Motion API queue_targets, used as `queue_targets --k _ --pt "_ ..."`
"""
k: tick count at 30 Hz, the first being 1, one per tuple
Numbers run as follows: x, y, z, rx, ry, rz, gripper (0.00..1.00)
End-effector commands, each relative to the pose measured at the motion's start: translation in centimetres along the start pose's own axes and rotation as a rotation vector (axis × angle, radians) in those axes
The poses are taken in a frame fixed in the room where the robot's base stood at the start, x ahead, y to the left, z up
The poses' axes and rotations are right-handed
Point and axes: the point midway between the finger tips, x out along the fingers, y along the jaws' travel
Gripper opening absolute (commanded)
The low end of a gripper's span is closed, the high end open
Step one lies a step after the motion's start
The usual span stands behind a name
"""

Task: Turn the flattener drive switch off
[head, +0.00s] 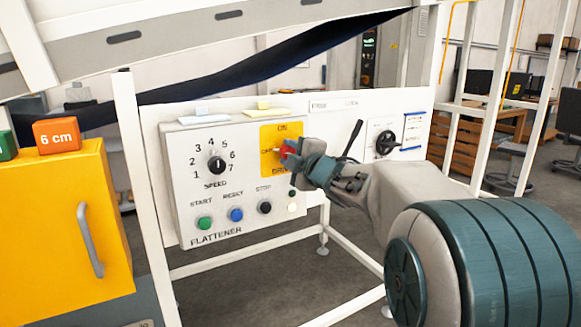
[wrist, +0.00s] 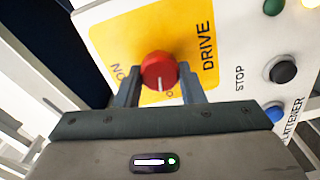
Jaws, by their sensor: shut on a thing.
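The flattener drive switch is a red round knob (head: 287,149) on a yellow plate (head: 268,136) on the flattener panel (head: 183,178). ON is printed above it, OFF to its left and DRIVE below. In the wrist view the knob (wrist: 159,71) sits between the two fingers of my gripper (wrist: 158,82), which is shut on it. There the knob's white line points down, toward a partly hidden letter at the OFF side. In the head view my gripper (head: 294,155) covers the right part of the knob and some of the DRIVE label.
The panel also carries a black speed dial (head: 216,164), a green start button (head: 205,223), a blue reset button (head: 236,214) and a black stop button (head: 265,207). A yellow cabinet (head: 50,220) stands at left. Frame posts (head: 128,110) surround the panel.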

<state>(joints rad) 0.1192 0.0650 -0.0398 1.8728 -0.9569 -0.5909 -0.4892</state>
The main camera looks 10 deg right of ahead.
Motion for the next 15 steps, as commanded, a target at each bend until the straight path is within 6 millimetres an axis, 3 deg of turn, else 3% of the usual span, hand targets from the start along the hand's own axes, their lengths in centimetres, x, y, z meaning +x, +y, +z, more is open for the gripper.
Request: queue_targets --k 15 --pt "0.0 -0.15 0.02 -0.216 0.0 0.0 0.13"
